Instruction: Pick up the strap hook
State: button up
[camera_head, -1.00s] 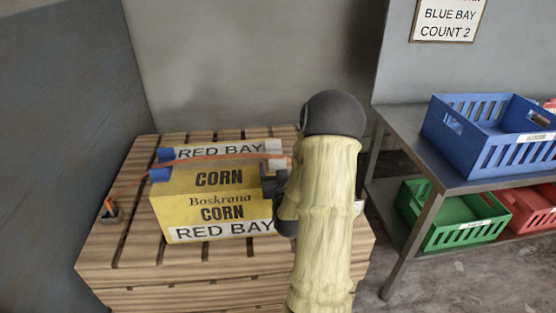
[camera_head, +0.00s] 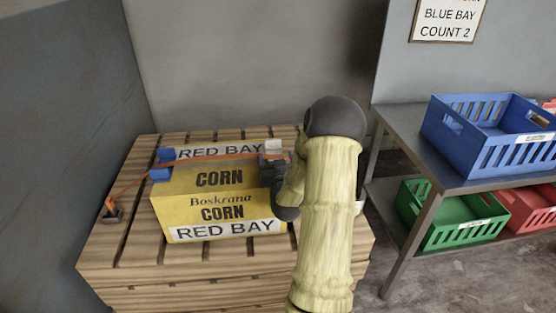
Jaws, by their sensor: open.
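An orange strap (camera_head: 215,157) runs across the top of a yellow corn box (camera_head: 200,205). On the left it passes over a blue corner piece (camera_head: 160,170) and slopes down to a small dark fitting with an orange part (camera_head: 112,213) on the pallet. On the right it reaches a pale corner piece (camera_head: 274,146). My gripper (camera_head: 268,162) is open at the box's right upper edge, close to the strap's right end. My arm hides what lies below there. I cannot clearly make out a strap hook; contact with the strap cannot be told.
The box stands on a slatted wooden pallet (camera_head: 120,245), with walls behind and to the left. To the right a metal shelf (camera_head: 408,150) holds a blue crate (camera_head: 480,150), with a green crate (camera_head: 440,225) and a red crate (camera_head: 525,208) below.

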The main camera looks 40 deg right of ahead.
jog(key=c, duration=1.1)
notch_tip(320, 180, up, 10)
jog(key=shift+r+p, duration=0.1)
jog(key=shift+p, duration=0.35)
